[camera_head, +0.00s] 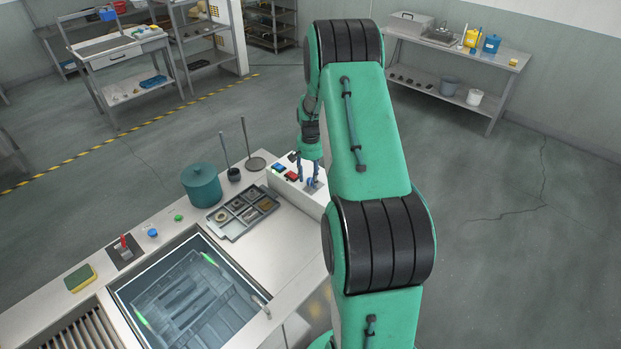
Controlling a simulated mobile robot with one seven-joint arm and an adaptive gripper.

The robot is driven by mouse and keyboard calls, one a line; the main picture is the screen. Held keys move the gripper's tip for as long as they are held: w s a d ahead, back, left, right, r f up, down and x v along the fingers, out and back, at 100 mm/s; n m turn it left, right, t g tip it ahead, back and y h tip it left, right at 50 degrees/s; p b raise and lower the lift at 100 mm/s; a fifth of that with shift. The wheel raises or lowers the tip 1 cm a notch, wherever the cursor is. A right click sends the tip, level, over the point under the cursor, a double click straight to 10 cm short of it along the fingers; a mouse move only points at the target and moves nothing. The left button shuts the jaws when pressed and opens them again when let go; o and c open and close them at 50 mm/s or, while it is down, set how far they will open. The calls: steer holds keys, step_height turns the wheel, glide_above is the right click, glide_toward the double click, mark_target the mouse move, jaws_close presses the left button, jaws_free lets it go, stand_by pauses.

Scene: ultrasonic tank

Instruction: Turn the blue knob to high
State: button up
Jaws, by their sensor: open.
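The blue knob (311,183) is small and sits on the white control box (308,199) at the back right of the bench. My gripper (310,175) points down at the knob, with its fingers open just above or around it. I cannot tell whether they touch it. The knob is partly hidden by the fingers, and its setting is too small to read.
A divided tray of parts (233,233), a teal pot (201,186) and upright rods (245,137) stand to the left. The liquid-filled tank (120,296) is in front.

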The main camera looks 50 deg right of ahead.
mark_target(309, 180)
step_height(309, 180, up, 12)
steer(key=shift+f, duration=0.25)
stand_by(0.3)
steer(key=shift+a+r, duration=0.1)
stand_by(0.5)
steer(key=s+a+r+n+t+b, duration=0.1)
steer(key=s+a+r+n, duration=0.1)
steer(key=a+r, duration=0.6)
steer(key=s+a+r+n+t+h+b, duration=0.15)
steer(key=a+r, duration=0.25)
steer(key=a, duration=0.7)
steer(key=s+a+r+n+y+b, duration=0.1)
steer(key=s+a+r+n+b, duration=0.1)
steer(key=a+r, duration=0.6)
steer(key=s+a+f+n+t+b, duration=0.3)
steer(key=s+a+n+b, duration=0.1)
steer(key=s+a, duration=1.6)
steer(key=shift+a+n, duration=0.35)
steer(key=shift+n, duration=0.2)
